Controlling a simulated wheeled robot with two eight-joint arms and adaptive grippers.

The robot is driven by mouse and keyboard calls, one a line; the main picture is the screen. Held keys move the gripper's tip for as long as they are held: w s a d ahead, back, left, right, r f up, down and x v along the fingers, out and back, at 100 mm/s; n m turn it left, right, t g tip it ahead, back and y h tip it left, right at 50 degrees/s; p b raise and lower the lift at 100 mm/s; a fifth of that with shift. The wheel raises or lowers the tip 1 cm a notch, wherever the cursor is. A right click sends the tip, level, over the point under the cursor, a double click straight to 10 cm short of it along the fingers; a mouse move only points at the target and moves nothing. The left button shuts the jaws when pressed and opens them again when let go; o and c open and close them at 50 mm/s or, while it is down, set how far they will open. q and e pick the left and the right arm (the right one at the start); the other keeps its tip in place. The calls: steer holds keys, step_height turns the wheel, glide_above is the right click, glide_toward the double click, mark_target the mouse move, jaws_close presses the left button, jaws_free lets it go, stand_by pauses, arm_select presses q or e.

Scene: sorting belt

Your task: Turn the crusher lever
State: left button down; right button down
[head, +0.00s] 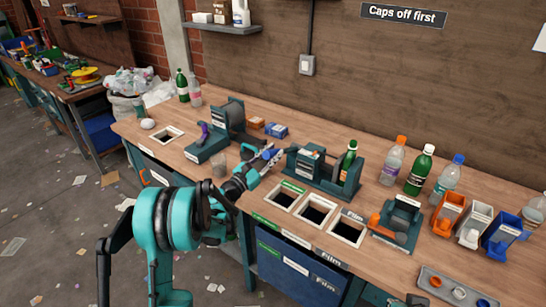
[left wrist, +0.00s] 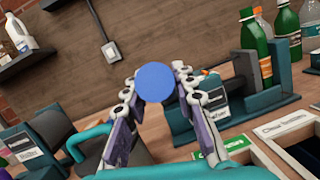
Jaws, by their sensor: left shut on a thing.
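My left gripper (head: 270,154) reaches over the bench beside the green machine (head: 304,165) that cradles a green bottle (head: 347,160); I take this machine for the crusher. In the left wrist view the gripper (left wrist: 156,84) is shut on a blue round knob (left wrist: 155,82), seen face-on between the fingertips. It looks like the lever's knob; the lever's shaft is hidden, so I cannot tell its angle. The machine and the bottle (left wrist: 257,45) show just right of the fingers there. My right gripper is not in view.
Framed openings (head: 316,212) lie in the bench in front of the machine. Another green machine (head: 229,116) stands to the left, and one with an orange handle (head: 399,216) to the right. Capped bottles (head: 419,170), small bins (head: 473,225) and a tray (head: 430,272) occupy the right side.

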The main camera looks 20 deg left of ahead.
arm_select(q)
steer(key=shift+s+a+f+t+h, duration=0.1)
steer(key=shift+s+f+t+h, duration=0.2)
steer(key=shift+f, duration=0.4)
steer(key=shift+s+a+f+t+h, duration=0.15)
steer(key=shift+f+t, duration=0.2)
steer(key=shift+f, duration=0.35)
steer(key=shift+s+d+f+t+h, duration=0.1)
steer(key=shift+s+f+t+h, duration=0.2)
steer(key=shift+f, duration=0.4)
steer(key=shift+w, duration=0.1)
steer(key=c, duration=1.2)
jaws_free()
steer(key=shift+a, duration=0.1)
steer(key=v, duration=0.7)
steer(key=shift+s+f, duration=0.2)
